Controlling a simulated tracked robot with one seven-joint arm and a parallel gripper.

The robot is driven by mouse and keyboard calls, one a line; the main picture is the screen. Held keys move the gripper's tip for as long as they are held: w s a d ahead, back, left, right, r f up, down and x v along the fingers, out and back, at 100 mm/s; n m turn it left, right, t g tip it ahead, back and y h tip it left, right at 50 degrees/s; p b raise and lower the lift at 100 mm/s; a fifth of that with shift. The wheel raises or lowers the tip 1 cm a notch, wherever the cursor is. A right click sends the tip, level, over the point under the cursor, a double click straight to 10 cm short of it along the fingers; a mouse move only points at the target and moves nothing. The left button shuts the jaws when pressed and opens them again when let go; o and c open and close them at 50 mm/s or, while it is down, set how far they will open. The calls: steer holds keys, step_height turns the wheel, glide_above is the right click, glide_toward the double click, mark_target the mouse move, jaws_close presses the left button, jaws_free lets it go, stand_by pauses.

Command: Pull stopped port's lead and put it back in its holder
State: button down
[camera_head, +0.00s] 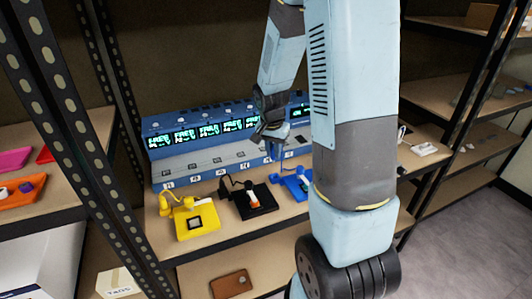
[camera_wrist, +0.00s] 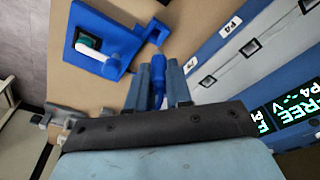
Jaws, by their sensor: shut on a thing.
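My gripper (camera_head: 272,134) is shut on a blue lead plug (camera_head: 275,151), in front of the port bank. In the wrist view my gripper's fingers (camera_wrist: 161,82) stand on either side of the blue plug (camera_wrist: 157,70). A blue holder (camera_head: 294,183) lies on the shelf below and to the right of the plug. In the wrist view the blue holder (camera_wrist: 83,23) shows a square socket at its corner, near the plug tip; whether they touch is unclear. The blue bank of ports (camera_head: 180,120) has several screens reading FREE; my arm hides its right part.
A yellow holder (camera_head: 212,232) and a black holder (camera_head: 242,212) lie left of the blue one on the same shelf (camera_head: 160,245). A dark metal post (camera_head: 65,100) stands at left. A white object (camera_head: 425,149) lies right of my arm.

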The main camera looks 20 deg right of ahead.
steer(key=shift+d, duration=0.35)
steer(key=shift+f, duration=0.2)
steer(key=shift+w+f, duration=0.1)
steer(key=shift+f, duration=2.8)
steer(key=shift+f, duration=1.05)
stand_by(1.2)
steer(key=c, duration=1)
jaws_free()
steer(key=shift+o, duration=0.2)
steer(key=shift+r, duration=0.1)
step_height(320, 180, up, 13)
steer(key=s+a, duration=0.1)
steer(key=shift+s+a+r, duration=0.2)
steer(key=shift+s+a, duration=0.05)
